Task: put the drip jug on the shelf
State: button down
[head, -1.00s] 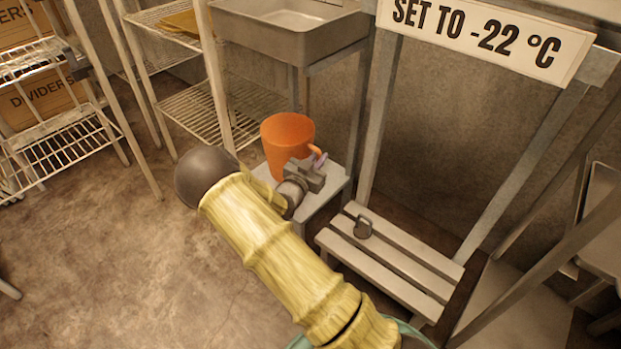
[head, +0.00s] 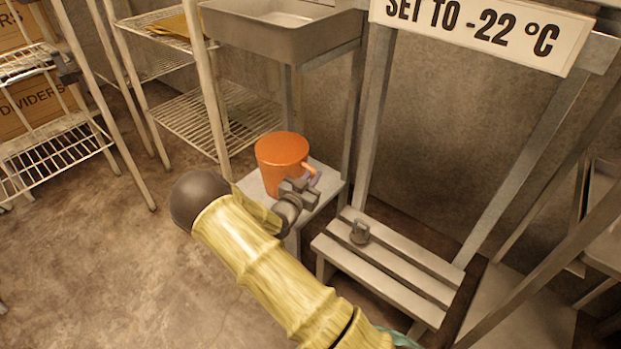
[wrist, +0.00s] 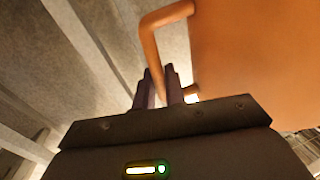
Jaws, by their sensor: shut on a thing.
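The drip jug is orange with a side handle (head: 282,160). In the head view it is at the small grey stand, above or on its top; I cannot tell whether it touches. My gripper (head: 309,185) is at the jug's handle, on its right side. In the wrist view the gripper (wrist: 158,88) is shut on the handle, and the jug (wrist: 250,60) fills the upper right. The wire shelf (head: 185,120) stands behind and left of the jug. The jug's lower front is partly hidden by my wrist.
The small stand (head: 322,190) is under the jug. A steel sink (head: 285,35) is above and behind it. Another wire rack (head: 60,150) holds boxes at left. The floor at left is open.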

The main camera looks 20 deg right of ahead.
jog(key=shift+f, duration=0.25)
jog(key=c, duration=1.5)
grip_release()
jog(key=shift+o, duration=0.2)
jog(key=shift+r, duration=0.1)
jog(key=shift+r, duration=0.25)
jog(key=shift+s+a, duration=0.25)
jog(key=p+v, duration=0.5)
jog(key=v, duration=0.6)
jog(key=shift+s, duration=0.15)
